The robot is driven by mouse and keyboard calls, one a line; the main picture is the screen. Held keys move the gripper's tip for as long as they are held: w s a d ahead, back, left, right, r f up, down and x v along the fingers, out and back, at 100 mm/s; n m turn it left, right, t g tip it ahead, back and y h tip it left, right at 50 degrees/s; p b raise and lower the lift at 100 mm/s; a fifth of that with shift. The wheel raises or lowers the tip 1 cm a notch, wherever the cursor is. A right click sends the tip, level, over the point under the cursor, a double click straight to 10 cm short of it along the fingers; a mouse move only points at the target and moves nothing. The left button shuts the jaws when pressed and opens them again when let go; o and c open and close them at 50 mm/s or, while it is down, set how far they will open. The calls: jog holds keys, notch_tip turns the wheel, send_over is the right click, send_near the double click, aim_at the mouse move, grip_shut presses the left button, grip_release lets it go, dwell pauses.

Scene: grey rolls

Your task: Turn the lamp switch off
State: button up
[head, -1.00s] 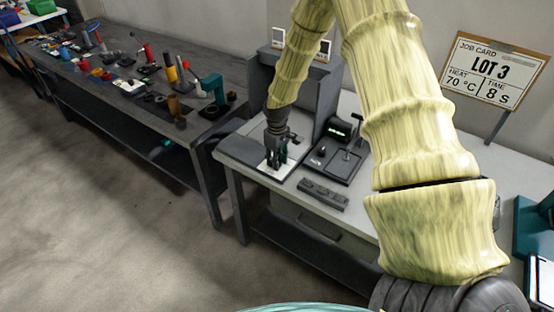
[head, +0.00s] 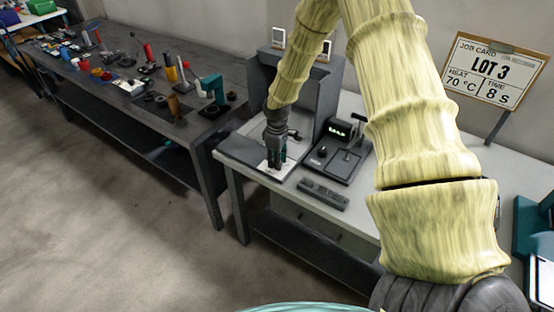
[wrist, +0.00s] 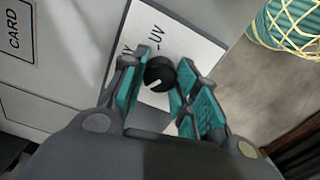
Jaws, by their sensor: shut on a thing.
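The lamp switch is a round black knob (wrist: 159,74) with a white pointer line, on a white plate (wrist: 196,48) printed with "UV" marks. In the wrist view the teal-padded fingers of my gripper (wrist: 160,85) stand on both sides of the knob, shut on it. The pointer slants toward the lower left of that view. In the head view my gripper (head: 275,154) points down at the white plate (head: 265,167) on the bench, and the knob is hidden behind the fingers.
A grey upright housing (head: 322,95) stands close behind my gripper. A dark control box (head: 335,155) with a lit display and a lever sits to its right, and a grey block (head: 323,194) lies in front. A job card (head: 493,72) stands at the right.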

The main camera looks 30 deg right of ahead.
jog(key=o, duration=1)
jog(key=shift+d, duration=0.1)
jog(key=shift+o, duration=0.2)
jog(key=shift+r, duration=0.1)
notch_tip(320, 180, up, 12)
